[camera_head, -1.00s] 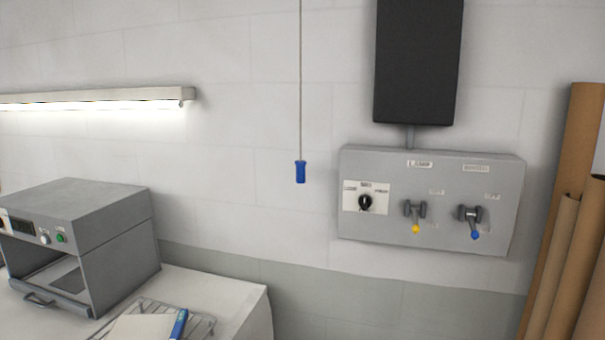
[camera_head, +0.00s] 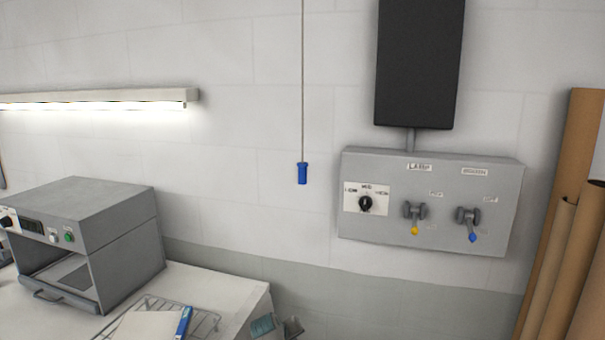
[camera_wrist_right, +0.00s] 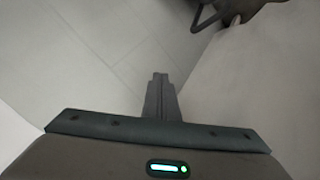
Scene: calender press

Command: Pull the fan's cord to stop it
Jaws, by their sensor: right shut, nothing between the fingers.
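The cord (camera_head: 302,80) hangs straight down in front of the wall in the head view. A blue pull handle (camera_head: 302,174) is at its lower end, hanging free with no gripper touching it. The fan itself is out of view. My right gripper (camera_wrist_right: 160,80) shows in the right wrist view, its two fingers shut together and empty. Neither the cord nor its handle shows in the right wrist view. My left gripper is not in view.
A grey control box (camera_head: 430,203) with a knob and two levers is right of the cord, below a black panel (camera_head: 420,65). A grey oven-like machine (camera_head: 125,225) stands on the white table (camera_head: 205,285). Brown rolls (camera_head: 565,240) lean at far right. Wall around the handle is clear.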

